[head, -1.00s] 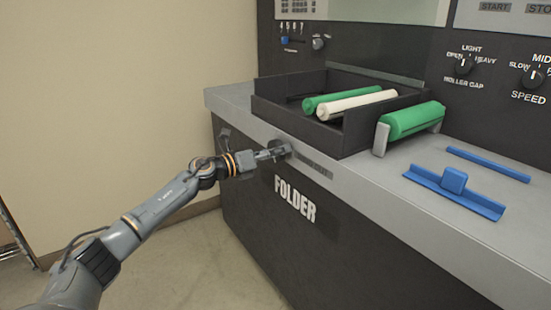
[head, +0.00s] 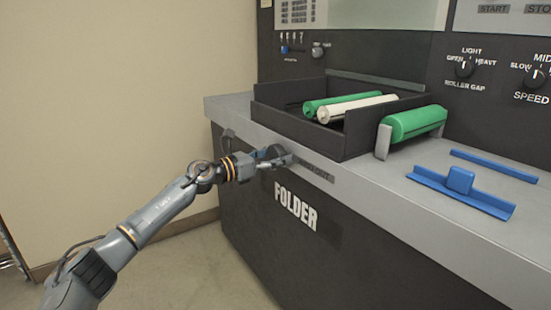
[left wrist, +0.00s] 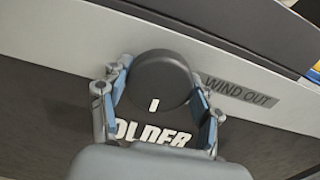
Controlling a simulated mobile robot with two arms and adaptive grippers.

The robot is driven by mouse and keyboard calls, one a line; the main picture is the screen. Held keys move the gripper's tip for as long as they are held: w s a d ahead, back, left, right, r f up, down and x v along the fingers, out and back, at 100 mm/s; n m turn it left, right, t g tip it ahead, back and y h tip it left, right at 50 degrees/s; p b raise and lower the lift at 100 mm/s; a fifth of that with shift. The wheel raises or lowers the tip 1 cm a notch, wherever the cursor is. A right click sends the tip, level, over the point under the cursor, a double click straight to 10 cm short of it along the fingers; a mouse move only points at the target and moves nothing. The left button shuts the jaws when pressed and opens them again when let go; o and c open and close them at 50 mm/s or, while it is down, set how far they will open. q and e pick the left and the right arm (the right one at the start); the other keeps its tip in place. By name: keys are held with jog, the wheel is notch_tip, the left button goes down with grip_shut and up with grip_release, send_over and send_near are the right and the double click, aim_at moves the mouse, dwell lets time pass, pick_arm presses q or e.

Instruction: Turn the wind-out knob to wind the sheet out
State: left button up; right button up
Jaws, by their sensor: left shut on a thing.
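The wind-out knob (left wrist: 158,78) is a round dark knob with a short white mark near its lower edge in the left wrist view. It sits on the grey front edge of the machine, beside a "WIND OUT" label (left wrist: 240,91). My left gripper (left wrist: 160,100) has its fingers on both sides of the knob and is shut on it. In the head view my left gripper (head: 280,160) reaches the front edge from the left and hides most of the knob. No sheet can be made out. My right gripper is in neither view.
A black tray (head: 345,145) with green and white rolls stands above the knob. A green roller (head: 415,124) on a grey bracket and a blue handled bar (head: 460,195) are to its right.

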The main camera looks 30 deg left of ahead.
pick_arm(q)
jog(key=shift+f, duration=0.15)
jog(key=o, duration=1.2)
jog(key=shift+v, duration=6)
